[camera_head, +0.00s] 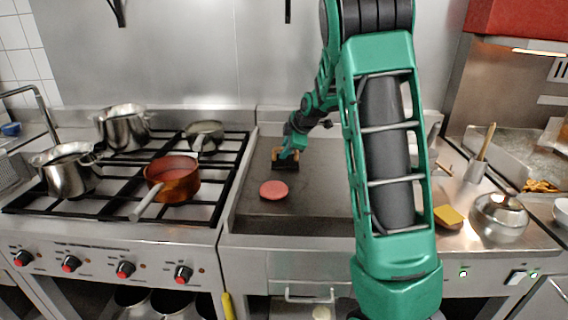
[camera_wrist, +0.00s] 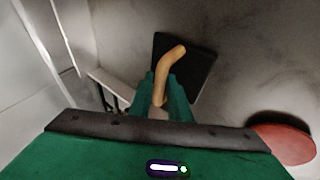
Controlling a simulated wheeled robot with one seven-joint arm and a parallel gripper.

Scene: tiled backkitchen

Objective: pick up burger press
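The burger press is a dark square plate with a bent wooden handle. In the head view, the burger press (camera_head: 285,166) rests on the flat griddle, towards its back left. In the wrist view, the press plate (camera_wrist: 200,66) lies beyond my fingers, and the wooden handle (camera_wrist: 170,62) runs back between them. My gripper (camera_head: 289,153) is down at the press in the head view. In the wrist view, my gripper (camera_wrist: 163,88) has one green finger on each side of the handle. Whether the fingers press on the handle cannot be made out.
A pink patty (camera_head: 273,190) lies on the griddle just in front of the press; it also shows in the wrist view (camera_wrist: 284,142). A gas stove with a copper pan (camera_head: 172,180) and steel pots stands left.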

